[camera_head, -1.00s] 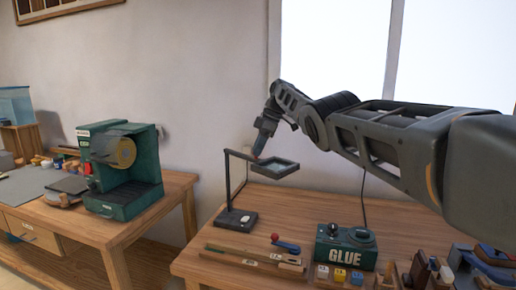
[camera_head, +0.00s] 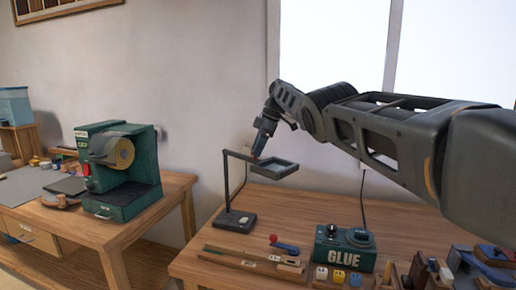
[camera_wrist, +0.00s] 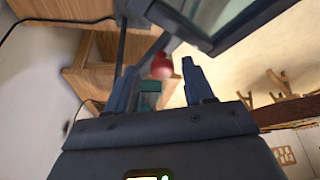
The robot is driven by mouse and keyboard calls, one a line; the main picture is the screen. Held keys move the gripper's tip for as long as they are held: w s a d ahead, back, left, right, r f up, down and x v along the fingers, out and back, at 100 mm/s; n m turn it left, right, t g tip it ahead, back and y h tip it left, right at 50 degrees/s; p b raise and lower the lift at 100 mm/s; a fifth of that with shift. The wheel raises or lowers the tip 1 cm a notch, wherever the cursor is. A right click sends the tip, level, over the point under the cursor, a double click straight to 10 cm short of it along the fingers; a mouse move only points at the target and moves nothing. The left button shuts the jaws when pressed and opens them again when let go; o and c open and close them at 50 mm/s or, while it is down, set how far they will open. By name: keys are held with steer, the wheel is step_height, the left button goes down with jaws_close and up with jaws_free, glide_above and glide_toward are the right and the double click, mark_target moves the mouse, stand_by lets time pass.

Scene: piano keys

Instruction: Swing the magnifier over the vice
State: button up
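The magnifier (camera_head: 273,169) is a dark square-framed lens on an arm, held up by a thin post on a dark base (camera_head: 235,220) at the table's left. My gripper (camera_head: 257,155) points down at the lens frame's near-left corner. In the wrist view, my gripper (camera_wrist: 160,68) has its two fingers apart, with a red knob (camera_wrist: 162,66) between or just beyond their tips. I cannot tell whether they touch it.
A green GLUE box (camera_head: 345,247) stands near the table's front, with small coloured pots (camera_head: 338,276) before it. Long strips (camera_head: 250,261) and a red-knobbed blue tool (camera_head: 284,244) lie left of it. A green machine (camera_head: 118,170) stands on the other table. The table's middle looks clear.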

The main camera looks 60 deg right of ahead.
steer(key=v, duration=0.7)
steer(key=shift+r, duration=0.35)
steer(key=shift+s, duration=0.1)
stand_by(0.4)
